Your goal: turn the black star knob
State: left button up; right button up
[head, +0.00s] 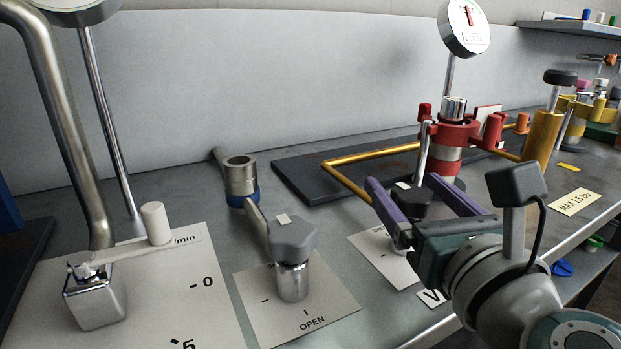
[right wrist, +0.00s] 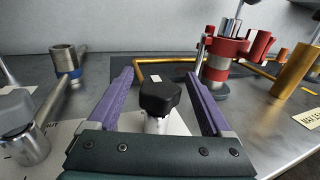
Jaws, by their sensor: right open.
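The black star knob (head: 412,204) stands on a metal stem over a white plate on the bench. It also shows in the right wrist view (right wrist: 160,97), with a small white mark on its top. My right gripper (head: 404,184) is open, its two purple fingers lying on either side of the knob with a gap at each side in the right wrist view (right wrist: 160,76). In the head view the fingers and gripper body hide part of the knob and plate. My left gripper is not in view.
A grey star knob (head: 291,236) on an OPEN plate (head: 318,318) stands to the left. A crank handle (head: 122,252) stands further left. A red valve (head: 446,138) with a gauge and a yellow pipe (head: 378,156) are behind. The bench's front edge is at the right.

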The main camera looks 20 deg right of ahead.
grip_shut()
dwell(0.7)
